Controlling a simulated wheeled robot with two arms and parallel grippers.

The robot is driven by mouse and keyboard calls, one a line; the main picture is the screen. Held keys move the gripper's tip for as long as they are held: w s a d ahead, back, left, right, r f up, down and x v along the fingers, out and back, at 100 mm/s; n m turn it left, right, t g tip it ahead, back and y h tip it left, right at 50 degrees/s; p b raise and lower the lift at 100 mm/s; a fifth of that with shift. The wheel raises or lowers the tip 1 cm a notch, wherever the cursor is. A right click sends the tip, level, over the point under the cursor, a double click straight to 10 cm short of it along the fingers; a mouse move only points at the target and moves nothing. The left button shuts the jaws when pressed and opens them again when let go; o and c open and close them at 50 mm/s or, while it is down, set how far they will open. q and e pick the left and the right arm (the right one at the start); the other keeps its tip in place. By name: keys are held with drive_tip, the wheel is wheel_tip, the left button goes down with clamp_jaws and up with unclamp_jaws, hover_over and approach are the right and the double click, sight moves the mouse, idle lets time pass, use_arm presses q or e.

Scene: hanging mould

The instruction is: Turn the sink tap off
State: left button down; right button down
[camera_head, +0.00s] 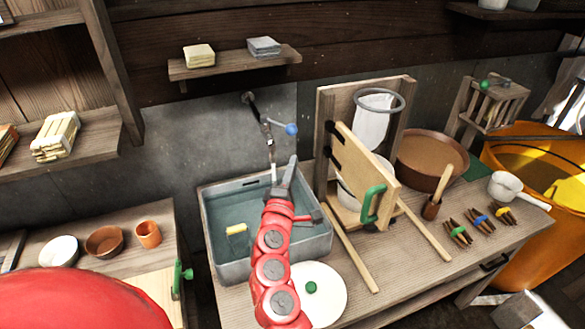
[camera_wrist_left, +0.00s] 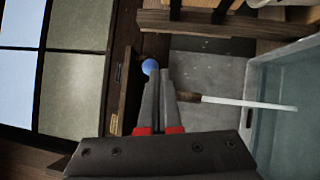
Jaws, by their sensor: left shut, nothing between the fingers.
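The sink tap (camera_head: 266,127) is mounted on the grey wall above the sink (camera_head: 208,232). Its handle ends in a blue knob (camera_head: 291,129), pointing right. A white stream of water (camera_wrist_left: 245,102) runs from the spout (camera_wrist_left: 188,97) towards the basin. My left gripper (camera_head: 292,160) is shut and empty, reaching up over the sink just below the blue knob. In the left wrist view my left gripper (camera_wrist_left: 159,72) has its tips close to the blue knob (camera_wrist_left: 150,66); whether they touch cannot be told. My right gripper is not in view.
A yellow sponge (camera_head: 236,229) is in the sink. Right of it stand a wooden frame with a hinged board (camera_head: 362,165) and green handle, and a brown bowl (camera_head: 432,160). A white round lid (camera_head: 325,290) lies in front. A small shelf (camera_head: 235,64) hangs above.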

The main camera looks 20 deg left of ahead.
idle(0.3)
use_arm(q)
drive_tip(key=s+a+m+h+b, duration=0.1)
drive_tip(key=s+m, duration=0.3)
drive_tip(key=m, duration=0.7)
drive_tip(key=s+a+m+t+h+b, duration=0.1)
drive_tip(key=s+a+m+h, duration=0.2)
drive_tip(key=m, duration=0.8)
drive_tip(key=shift+s+a+f+h, duration=0.15)
drive_tip(key=shift+s+a+h, duration=0.25)
drive_tip(key=shift+s+a, duration=0.3)
drive_tip(key=b, duration=0.7)
approach(288, 134)
drive_tip(key=w+p, duration=0.1)
drive_tip(key=w, duration=0.1)
drive_tip(key=w+r+p, duration=0.1)
drive_tip(key=w+p, duration=0.1)
drive_tip(key=w, duration=0.1)
drive_tip(key=shift+w+d+r, duration=0.1)
drive_tip(key=shift+w+r, duration=0.05)
drive_tip(key=shift+w, duration=0.7)
